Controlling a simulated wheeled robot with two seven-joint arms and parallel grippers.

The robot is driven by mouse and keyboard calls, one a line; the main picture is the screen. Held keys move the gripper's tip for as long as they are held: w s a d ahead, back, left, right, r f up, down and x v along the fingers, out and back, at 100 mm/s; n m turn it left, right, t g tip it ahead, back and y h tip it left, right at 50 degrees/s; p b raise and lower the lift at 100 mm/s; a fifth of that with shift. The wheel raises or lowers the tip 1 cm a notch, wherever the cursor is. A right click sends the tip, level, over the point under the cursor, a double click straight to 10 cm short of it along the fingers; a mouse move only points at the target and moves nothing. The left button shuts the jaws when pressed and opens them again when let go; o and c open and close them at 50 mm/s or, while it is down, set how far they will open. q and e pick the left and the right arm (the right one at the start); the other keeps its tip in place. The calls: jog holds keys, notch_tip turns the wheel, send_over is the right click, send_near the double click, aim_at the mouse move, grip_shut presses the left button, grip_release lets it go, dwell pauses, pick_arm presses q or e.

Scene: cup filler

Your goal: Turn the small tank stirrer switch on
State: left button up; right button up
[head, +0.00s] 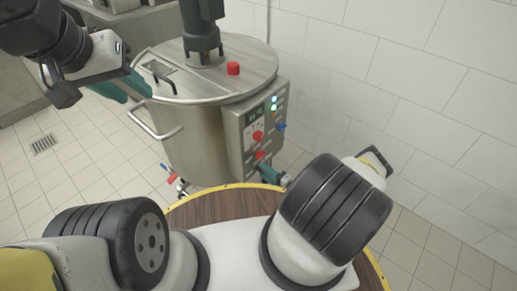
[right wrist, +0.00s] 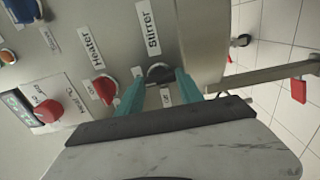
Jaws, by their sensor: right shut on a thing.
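The small steel tank (head: 190,135) stands ahead, with a control panel (head: 238,135) on its side. In the right wrist view the dark stirrer switch (right wrist: 160,73) sits below the label "Stirrer". My right gripper (right wrist: 163,82) is shut on this switch, with one teal finger on either side. It also shows low beside the panel in the head view (head: 270,176). The fingers partly cover the switch, and its exact setting is hard to read. My left gripper (head: 122,90) is beside the tank's left side, partly hidden behind its own wrist.
A red heater knob (right wrist: 104,88) is close to my right gripper, with another red knob (right wrist: 48,111) further left. A round wood-topped table (head: 215,205) with a yellow edge is in front of the tank. A tiled wall (head: 400,90) is at the right.

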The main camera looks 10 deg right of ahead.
jog(key=shift+d, duration=0.1)
dwell(0.4)
jog(key=o, duration=1.4)
jog(key=v, duration=0.7)
jog(key=shift+s+d, duration=0.2)
jog(key=shift+s, duration=0.1)
